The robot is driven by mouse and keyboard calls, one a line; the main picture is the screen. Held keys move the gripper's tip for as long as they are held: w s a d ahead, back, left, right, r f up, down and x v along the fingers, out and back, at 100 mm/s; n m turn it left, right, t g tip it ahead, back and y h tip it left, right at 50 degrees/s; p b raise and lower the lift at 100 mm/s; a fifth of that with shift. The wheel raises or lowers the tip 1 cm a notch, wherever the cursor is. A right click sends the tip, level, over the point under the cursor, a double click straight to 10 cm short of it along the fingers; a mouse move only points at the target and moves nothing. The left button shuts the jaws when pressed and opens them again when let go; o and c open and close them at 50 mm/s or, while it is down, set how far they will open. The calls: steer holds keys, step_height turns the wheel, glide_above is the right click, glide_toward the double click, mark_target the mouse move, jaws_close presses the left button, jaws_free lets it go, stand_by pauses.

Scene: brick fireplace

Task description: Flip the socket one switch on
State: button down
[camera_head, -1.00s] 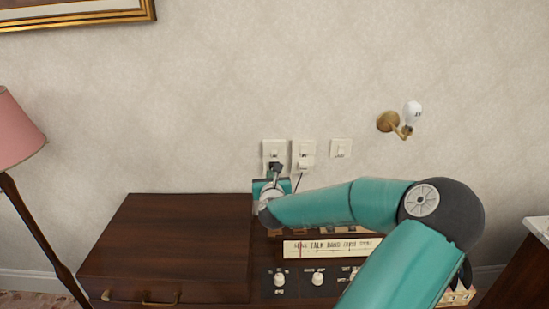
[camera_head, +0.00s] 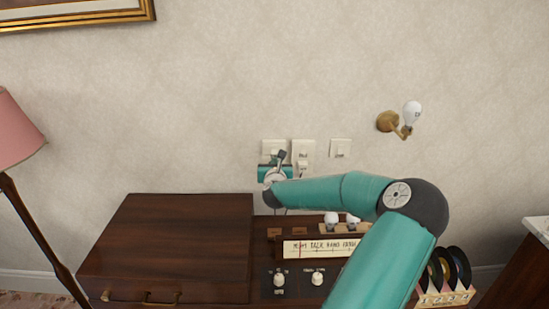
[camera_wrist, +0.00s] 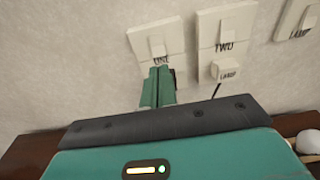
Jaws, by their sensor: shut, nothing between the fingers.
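Socket one (camera_wrist: 142,40) is a white wall plate labelled ONE, with a small white rocker switch (camera_wrist: 157,46) above the label. In the head view, socket one (camera_head: 267,146) is the leftmost plate and is partly covered by my gripper (camera_head: 281,155). In the wrist view, my gripper (camera_wrist: 160,72) is shut and empty, its green fingertips over the lower part of the plate, just below the switch. I cannot tell whether the tips touch the plate. The lower part of the socket is hidden behind the fingers.
Socket two (camera_wrist: 222,22), with a LAMP plug (camera_wrist: 227,70) and cable, is close on the right. A lamp switch (camera_head: 340,147) is further right. A bulb sconce (camera_head: 411,112) is on the wall. Below stand a radio (camera_head: 310,262), a dark wooden cabinet (camera_head: 170,245) and records (camera_head: 448,270).

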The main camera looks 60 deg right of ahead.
mark_target(274, 153)
steer(key=shift+x, duration=2.75)
